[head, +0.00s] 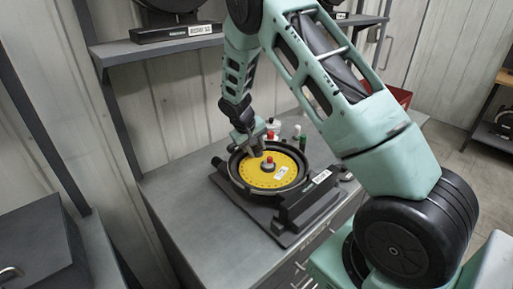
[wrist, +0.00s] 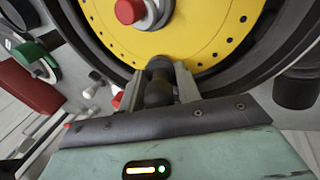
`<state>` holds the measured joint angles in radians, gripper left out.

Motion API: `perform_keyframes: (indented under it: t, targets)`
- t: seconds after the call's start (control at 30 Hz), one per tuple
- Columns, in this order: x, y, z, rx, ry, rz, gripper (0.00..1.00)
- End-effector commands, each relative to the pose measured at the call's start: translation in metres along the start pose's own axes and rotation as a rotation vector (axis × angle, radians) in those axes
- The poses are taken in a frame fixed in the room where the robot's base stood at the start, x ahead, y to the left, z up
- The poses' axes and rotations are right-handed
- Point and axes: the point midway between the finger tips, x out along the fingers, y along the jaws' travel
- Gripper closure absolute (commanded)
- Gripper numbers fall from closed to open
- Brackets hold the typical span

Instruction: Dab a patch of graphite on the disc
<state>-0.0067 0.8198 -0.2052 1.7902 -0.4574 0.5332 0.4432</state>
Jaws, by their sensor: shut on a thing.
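The yellow disc (head: 258,178) lies flat in a black round housing, with a ring of small holes near its edge and a red-topped knob (head: 268,160) at its centre. The disc (wrist: 205,40) and red knob (wrist: 130,11) also fill the top of the wrist view. My gripper (head: 257,152) is over the far part of the disc, pointing down. In the wrist view my gripper (wrist: 160,80) is shut on a dark, round-tipped applicator (wrist: 158,92). Its tip overlaps the disc's edge; I cannot tell whether it touches. I make out no graphite patch.
Small bottles with red and white tops (head: 273,128) and a green-sided one (head: 303,143) stand behind the housing. A black block (head: 308,200) with a white label borders the housing at front right. A red bin (head: 402,96) is at the back. The bench's left side (head: 185,195) is clear.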

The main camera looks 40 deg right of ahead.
Motion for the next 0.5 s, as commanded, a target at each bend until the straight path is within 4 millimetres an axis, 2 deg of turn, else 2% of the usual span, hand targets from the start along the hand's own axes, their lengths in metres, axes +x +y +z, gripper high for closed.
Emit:
perform_keyframes:
  t: [0.2,0.5]
  targets:
    - [-0.006,-0.016,0.009,-0.003,0.002,0.0,0.89]
    - [-0.009,-0.025,0.014,-0.002,0.001,0.0,0.89]
